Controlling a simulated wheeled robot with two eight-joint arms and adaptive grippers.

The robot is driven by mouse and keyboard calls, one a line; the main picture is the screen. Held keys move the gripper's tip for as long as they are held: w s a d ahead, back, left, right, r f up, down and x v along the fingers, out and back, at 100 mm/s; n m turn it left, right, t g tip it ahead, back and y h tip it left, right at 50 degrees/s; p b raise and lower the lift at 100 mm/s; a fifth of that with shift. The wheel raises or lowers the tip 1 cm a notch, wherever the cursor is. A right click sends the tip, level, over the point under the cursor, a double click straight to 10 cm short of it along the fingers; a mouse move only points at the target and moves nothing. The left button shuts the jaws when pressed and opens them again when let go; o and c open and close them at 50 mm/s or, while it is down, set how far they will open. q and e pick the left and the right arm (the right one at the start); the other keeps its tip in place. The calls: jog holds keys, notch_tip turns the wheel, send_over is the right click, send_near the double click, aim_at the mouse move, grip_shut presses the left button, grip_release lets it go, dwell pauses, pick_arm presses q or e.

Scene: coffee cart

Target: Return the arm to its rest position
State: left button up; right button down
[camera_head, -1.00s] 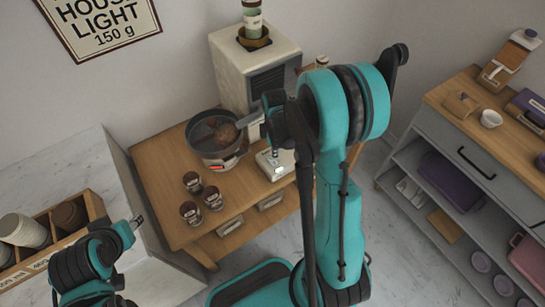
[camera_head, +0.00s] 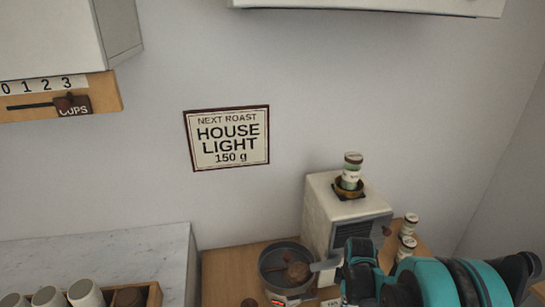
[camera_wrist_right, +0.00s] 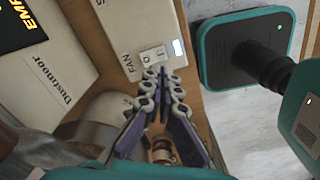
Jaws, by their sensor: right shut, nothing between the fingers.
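My right arm (camera_head: 440,285), teal and black, enters at the lower right of the head view, in front of the wooden table and partly covering the white machine's lower front. My right gripper (camera_wrist_right: 163,92) shows in the right wrist view with its purple-padded fingers shut and nothing held. It is over a white panel marked FAN (camera_wrist_right: 140,25) with a small switch. A small jar or cup (camera_wrist_right: 163,150) shows below the fingers, partly hidden by them. My left arm is not in view.
A dark pan (camera_head: 286,266) with a brown item sits on the table beside the white machine (camera_head: 330,215). A jar (camera_head: 351,170) stands on top of the machine. More jars (camera_head: 407,237) stand to its right. A cup crate (camera_head: 152,292) is at lower left. Cabinets hang above.

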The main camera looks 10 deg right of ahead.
jog(key=s+a+r+m+t, duration=0.3)
jog(key=s+a+r+m, duration=0.2)
jog(key=r, duration=0.3)
jog(key=s+a+r+m+t, duration=0.4)
jog(key=s+a+r+m, duration=0.1)
jog(key=s+r+m, duration=0.1)
jog(key=shift+a+r+m, duration=0.25)
jog(key=shift+r+m, duration=0.65)
jog(key=shift+r, duration=0.35)
